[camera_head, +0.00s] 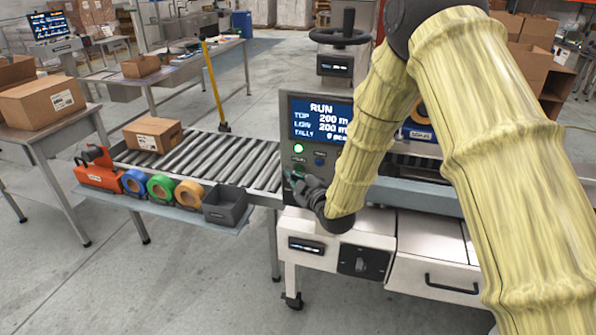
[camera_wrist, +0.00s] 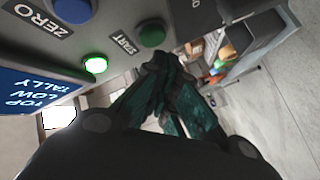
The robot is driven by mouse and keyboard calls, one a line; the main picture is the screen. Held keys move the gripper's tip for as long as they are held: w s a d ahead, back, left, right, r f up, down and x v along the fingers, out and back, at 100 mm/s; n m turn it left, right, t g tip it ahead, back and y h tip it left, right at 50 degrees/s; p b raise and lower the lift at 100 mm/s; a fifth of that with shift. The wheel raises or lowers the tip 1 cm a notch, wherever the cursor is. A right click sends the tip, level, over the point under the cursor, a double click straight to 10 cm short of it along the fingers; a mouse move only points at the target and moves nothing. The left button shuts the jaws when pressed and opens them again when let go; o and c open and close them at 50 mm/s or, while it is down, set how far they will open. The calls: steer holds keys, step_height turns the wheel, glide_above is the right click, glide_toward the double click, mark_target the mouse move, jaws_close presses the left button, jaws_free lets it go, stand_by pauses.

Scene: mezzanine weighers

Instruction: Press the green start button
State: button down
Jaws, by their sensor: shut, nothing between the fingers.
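The green start button (camera_wrist: 150,32) is a round dark green cap on the grey control panel (camera_wrist: 40,55), with a START label beside it in the wrist view. My gripper (camera_wrist: 166,62) is shut and empty, its dark fingertips close to the button. I cannot tell whether they touch it. The screen (camera_head: 318,118) reads RUN.
A blue ZERO button (camera_head: 319,161) is right of the lamp. A roller conveyor (camera_head: 215,155) with a carton (camera_head: 152,134) runs left. A shelf along its front holds tape rolls (camera_head: 160,187) and a dark bin (camera_head: 225,205). A drawer cabinet (camera_head: 430,275) stands below the panel.

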steer(key=shift+s, duration=0.1)
steer(key=s, duration=0.1)
steer(key=s+a, duration=0.1)
steer(key=s, duration=0.2)
steer(key=shift+s+a+b, duration=0.25)
steer(key=shift+a+b, duration=0.05)
stand_by(0.4)
stand_by(0.5)
steer(key=s+d+f+m+g+h, duration=0.2)
steer(key=s+d+f+m, duration=0.15)
steer(key=s+f, duration=0.4)
steer(key=s+d+f+m+g+h, duration=0.1)
steer(key=s+d+f+m+g, duration=0.3)
steer(key=f, duration=0.6)
steer(key=s+d+f+m+g+h, duration=0.1)
steer(key=s+d+f+h, duration=0.1)
steer(key=s+d+f, duration=0.6)
steer(key=s+d+f+m+g+h, duration=0.1)
steer(key=s+f, duration=0.3)
steer(key=s, duration=0.6)
steer(key=s+d+f+m+g+h, duration=0.1)
steer(key=s+d+f+m+g, duration=0.3)
steer(key=s, duration=0.6)
steer(key=s+d+f+m+g+h, duration=0.1)
steer(key=s+d+f+m+g, duration=0.1)
steer(key=s, duration=0.8)
step_height(320, 180, down, 2)
steer(key=shift+d+f+g, duration=0.25)
steer(key=shift+d+g, duration=0.25)
steer(key=shift+g, duration=0.1)
